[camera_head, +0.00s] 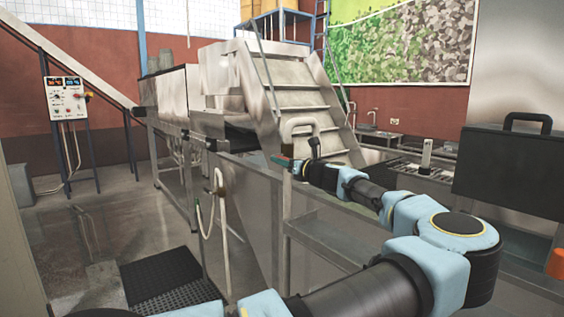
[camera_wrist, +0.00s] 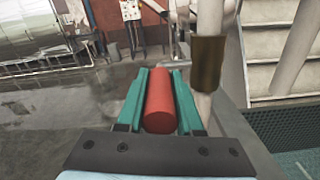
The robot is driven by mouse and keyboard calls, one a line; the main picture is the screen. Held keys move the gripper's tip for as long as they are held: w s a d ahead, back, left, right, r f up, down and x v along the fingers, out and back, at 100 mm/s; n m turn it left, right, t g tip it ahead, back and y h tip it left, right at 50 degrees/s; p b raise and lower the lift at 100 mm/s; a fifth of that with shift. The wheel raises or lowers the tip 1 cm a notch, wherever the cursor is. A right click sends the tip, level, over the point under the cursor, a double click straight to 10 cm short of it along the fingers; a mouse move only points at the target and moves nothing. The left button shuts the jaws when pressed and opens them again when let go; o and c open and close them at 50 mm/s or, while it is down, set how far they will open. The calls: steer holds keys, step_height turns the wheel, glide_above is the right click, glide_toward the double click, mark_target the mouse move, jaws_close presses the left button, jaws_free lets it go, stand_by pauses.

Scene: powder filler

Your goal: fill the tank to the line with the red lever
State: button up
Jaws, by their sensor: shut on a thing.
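My gripper (camera_wrist: 159,74) has teal fingers on both sides of a red cylindrical handle (camera_wrist: 160,103), which looks like the red lever's grip, and is shut on it. In the head view my gripper (camera_head: 287,162) is at the end of my outstretched arm, in front of the steel machine with steps (camera_head: 297,85); the red handle is barely visible there. A large shiny steel cylinder (camera_wrist: 35,32) shows at the upper left of the wrist view; I cannot tell whether it is the tank. No fill line or powder level can be made out.
A control panel (camera_head: 66,99) with displays and knobs stands at the left. A hose (camera_head: 222,230) hangs below the gripper. A dark case (camera_head: 508,170) is at the right. A black mat (camera_head: 168,280) lies on the floor. A pale post with a brown band (camera_wrist: 207,62) stands close right of the gripper.

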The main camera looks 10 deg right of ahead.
jaws_close()
stand_by(0.7)
steer(key=shift+d+r, duration=0.1)
